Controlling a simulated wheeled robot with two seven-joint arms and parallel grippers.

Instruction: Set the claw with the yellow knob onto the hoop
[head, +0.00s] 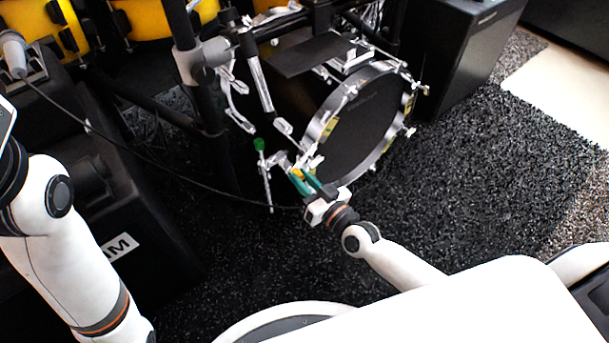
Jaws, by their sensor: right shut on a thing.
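The drum's hoop (389,153) is a chrome ring around a dark grey round pad, facing right and tilted in the picture. My right gripper (303,180) has teal fingers and is at the hoop's lower left side. It is shut on the claw with the yellow knob (297,173). The claw is small and mostly hidden by the fingers and the metal parts around it. I cannot tell whether it touches the hoop.
A green-knobbed metal part (259,145) stands just left of the drum. Black rack posts (206,115) and a thin black cable (165,174) are to the left. A black speaker box (458,50) stands behind right. Dark carpet (480,190) is clear on the right.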

